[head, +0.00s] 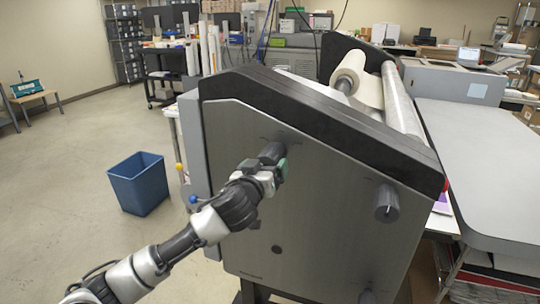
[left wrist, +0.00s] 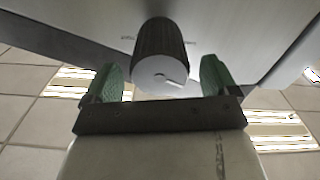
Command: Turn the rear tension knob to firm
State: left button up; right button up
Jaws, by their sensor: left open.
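A dark ribbed knob (head: 270,152) sticks out of the laminator's grey side panel (head: 320,215), on its upper left part. I take it as the rear tension knob. In the left wrist view the knob (left wrist: 160,55) shows its light end face with a short white mark toward the lower right. My left gripper (head: 277,165) is at this knob; in the left wrist view its green-padded fingers (left wrist: 160,80) are open, one on each side, with gaps to the knob. A second dark knob (head: 387,203) is on the panel's right part. My right gripper is out of view.
A blue bin (head: 140,183) stands on the floor left of the laminator. A grey table (head: 485,160) adjoins the machine at the right. Rolls of film (head: 358,75) sit on top. The floor at the left is largely clear.

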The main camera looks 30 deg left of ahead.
pick_arm(q)
jog(key=x, duration=0.3)
jog(key=shift+w+r+p, duration=0.1)
jog(key=shift+p, duration=0.3)
jog(key=shift+w, duration=0.2)
jog(key=c, duration=0.9)
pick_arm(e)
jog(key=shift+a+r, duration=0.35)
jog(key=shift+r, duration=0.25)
